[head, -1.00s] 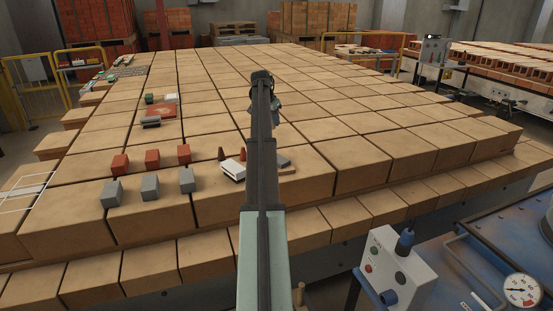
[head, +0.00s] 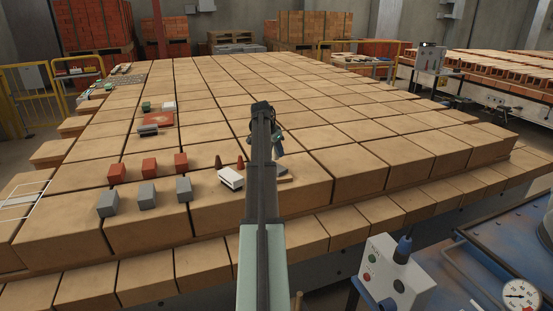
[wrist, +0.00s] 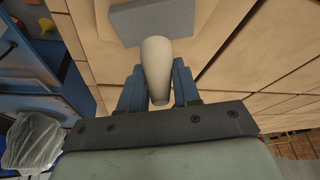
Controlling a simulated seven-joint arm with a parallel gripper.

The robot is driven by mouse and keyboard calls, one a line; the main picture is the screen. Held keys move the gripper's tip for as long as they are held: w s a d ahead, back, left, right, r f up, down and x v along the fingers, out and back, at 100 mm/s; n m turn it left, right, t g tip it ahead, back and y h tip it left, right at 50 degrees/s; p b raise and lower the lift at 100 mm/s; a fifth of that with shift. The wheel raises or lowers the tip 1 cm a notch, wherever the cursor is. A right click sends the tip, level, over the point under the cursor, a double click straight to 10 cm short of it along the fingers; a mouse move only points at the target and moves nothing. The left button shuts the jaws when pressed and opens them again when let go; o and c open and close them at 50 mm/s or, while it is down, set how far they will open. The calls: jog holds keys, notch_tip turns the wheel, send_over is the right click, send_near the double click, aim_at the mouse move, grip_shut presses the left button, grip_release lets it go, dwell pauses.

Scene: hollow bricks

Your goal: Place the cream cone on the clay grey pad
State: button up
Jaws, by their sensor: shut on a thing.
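The cream cone (wrist: 157,62) is held in my gripper (wrist: 158,88), with a blue finger against each side in the wrist view. Its wider, rounded end points away from the palm. A flat grey block, seemingly the clay grey pad (wrist: 140,22), lies beyond the cone in the wrist view, partly covered by it. In the head view a grey pad (head: 282,172) shows just right of my arm, below my gripper (head: 279,143). My arm hides part of that area and the cone cannot be made out there. I cannot tell whether cone and pad touch.
A white block (head: 231,179) and small brown cones (head: 240,162) stand left of my arm. Red blocks (head: 149,165) and grey blocks (head: 147,195) form rows further left. A red plate (head: 159,119) with small items lies farther back. The table right of my arm is clear.

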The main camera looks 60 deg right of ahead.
aim_at(277, 157)
jog(key=shift+f, duration=1.8)
jog(key=shift+f, duration=0.15)
jog(key=o, duration=1.1)
jog(key=shift+c, duration=0.2)
jog(key=v, duration=1.2)
jog(key=shift+r, duration=0.2)
jog(key=shift+c, duration=0.3)
